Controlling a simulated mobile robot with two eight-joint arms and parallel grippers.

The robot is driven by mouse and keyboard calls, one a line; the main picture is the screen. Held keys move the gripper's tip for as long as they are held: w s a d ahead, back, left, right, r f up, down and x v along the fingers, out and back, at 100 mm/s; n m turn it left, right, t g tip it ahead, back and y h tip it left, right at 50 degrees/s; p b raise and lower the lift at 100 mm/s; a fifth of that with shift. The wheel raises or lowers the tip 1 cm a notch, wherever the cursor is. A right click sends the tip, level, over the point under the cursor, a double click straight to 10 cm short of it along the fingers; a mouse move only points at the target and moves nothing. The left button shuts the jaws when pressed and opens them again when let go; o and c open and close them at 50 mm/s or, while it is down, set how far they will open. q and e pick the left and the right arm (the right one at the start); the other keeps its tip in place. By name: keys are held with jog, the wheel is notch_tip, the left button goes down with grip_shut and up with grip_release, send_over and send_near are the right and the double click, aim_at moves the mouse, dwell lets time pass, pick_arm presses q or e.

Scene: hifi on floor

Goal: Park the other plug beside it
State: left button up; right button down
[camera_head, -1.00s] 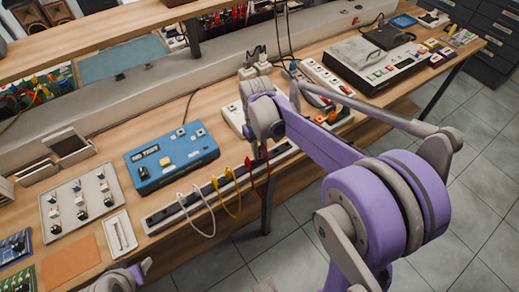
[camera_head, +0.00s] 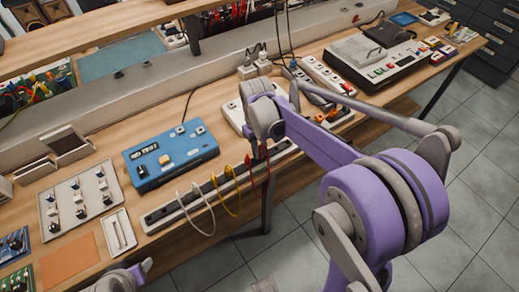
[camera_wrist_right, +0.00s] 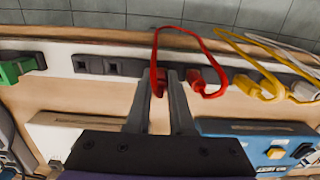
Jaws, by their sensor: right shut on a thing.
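My right gripper (camera_wrist_right: 159,76) is shut on a red plug (camera_wrist_right: 158,86) at the socket strip (camera_wrist_right: 60,62). I cannot tell whether this plug is seated or just above the strip. Its red cable (camera_wrist_right: 178,31) loops over to the other red plug (camera_wrist_right: 198,82), which sits at the strip to the right in the wrist view. In the head view the red cable (camera_head: 267,183) hangs by the bench's front edge, and my right arm hides most of the gripper. My left gripper is not clearly visible.
A yellow plug (camera_wrist_right: 268,88) and a white plug (camera_wrist_right: 303,91) sit farther right in the wrist view, with looped cables. A green plug (camera_wrist_right: 17,69) is at the left. Empty sockets (camera_wrist_right: 105,66) lie between green and red. A blue box (camera_head: 170,158) stands behind the strip.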

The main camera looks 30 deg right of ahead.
pick_arm(q)
jog(key=shift+f, duration=0.15)
pick_arm(e)
jog(key=shift+f, duration=0.2)
dwell(0.3)
jog(key=c, duration=0.7)
grip_release()
jog(key=r, duration=1)
jog(key=shift+w+r+p, duration=0.3)
jog(key=shift+w, duration=0.05)
pick_arm(q)
jog(key=shift+w+r+p, duration=0.25)
jog(key=shift+r+p, duration=0.25)
jog(key=shift+r, duration=0.3)
jog(key=shift+w+r+p, duration=0.3)
jog(key=shift+r+p, duration=0.15)
jog(key=shift+r, duration=0.35)
jog(key=shift+w+r+p, duration=0.25)
jog(key=shift+r+p, duration=0.25)
jog(key=shift+r, duration=0.3)
pick_arm(e)
jog(key=shift+r, duration=2.6)
